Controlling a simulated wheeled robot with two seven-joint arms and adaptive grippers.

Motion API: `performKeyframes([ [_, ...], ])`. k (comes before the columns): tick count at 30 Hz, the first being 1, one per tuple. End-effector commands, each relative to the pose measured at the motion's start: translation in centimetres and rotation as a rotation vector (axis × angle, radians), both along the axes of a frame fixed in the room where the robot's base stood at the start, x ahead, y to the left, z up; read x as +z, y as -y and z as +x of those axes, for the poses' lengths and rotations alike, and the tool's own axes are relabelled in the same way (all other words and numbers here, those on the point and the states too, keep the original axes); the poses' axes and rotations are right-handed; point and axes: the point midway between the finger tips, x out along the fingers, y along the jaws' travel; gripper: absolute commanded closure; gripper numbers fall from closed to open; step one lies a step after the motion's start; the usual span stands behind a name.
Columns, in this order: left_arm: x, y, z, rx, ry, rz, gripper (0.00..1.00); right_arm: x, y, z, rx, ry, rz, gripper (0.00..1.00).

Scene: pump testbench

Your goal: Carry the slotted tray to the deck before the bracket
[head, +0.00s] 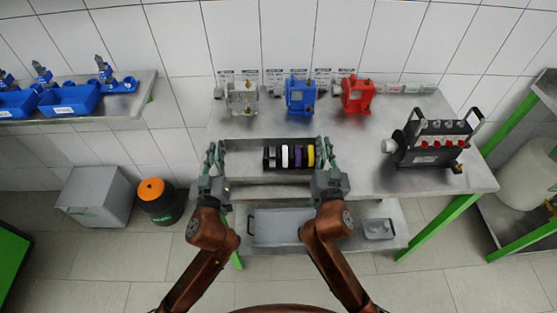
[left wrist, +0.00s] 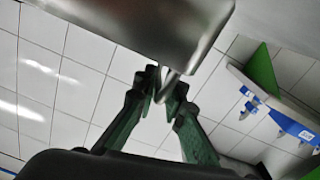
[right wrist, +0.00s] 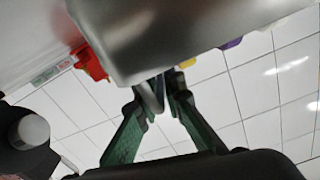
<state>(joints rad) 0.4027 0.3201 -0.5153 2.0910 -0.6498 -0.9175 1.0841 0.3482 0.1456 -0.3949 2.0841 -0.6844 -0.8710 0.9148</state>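The slotted tray (head: 242,160) is a grey metal tray between my two grippers, by the front edge of the metal table. A black slotted insert in its right half holds white, purple and yellow discs (head: 297,156). My left gripper (head: 214,155) is shut on the handle at the tray's left end; the handle (left wrist: 169,86) shows between the fingers in the left wrist view. My right gripper (head: 325,150) is shut on the right end handle (right wrist: 158,92). I cannot tell whether the tray's underside touches the table. No part is clearly identifiable as the bracket.
A black fixture (head: 430,145) with red caps and upright handles stands on the table's right. Grey (head: 242,98), blue (head: 300,95) and red (head: 357,94) pump units stand along the back. Bare tabletop (head: 365,140) lies between tray and fixture. A lower shelf holds another tray (head: 280,228).

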Motion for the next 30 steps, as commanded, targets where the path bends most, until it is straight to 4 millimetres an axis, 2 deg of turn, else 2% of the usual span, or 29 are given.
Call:
performKeyframes([
  [4, -0.01, -0.01, 0.00, 0.000, 0.000, 0.000, 1.00, 0.00, 0.02, -0.02, 0.000, 0.000, 0.000, 1.00],
  [30, -0.10, -0.11, 0.03, 0.004, -0.003, 0.000, 1.00, -0.04, 0.12, -0.05, -0.003, -0.002, 0.000, 1.00],
])
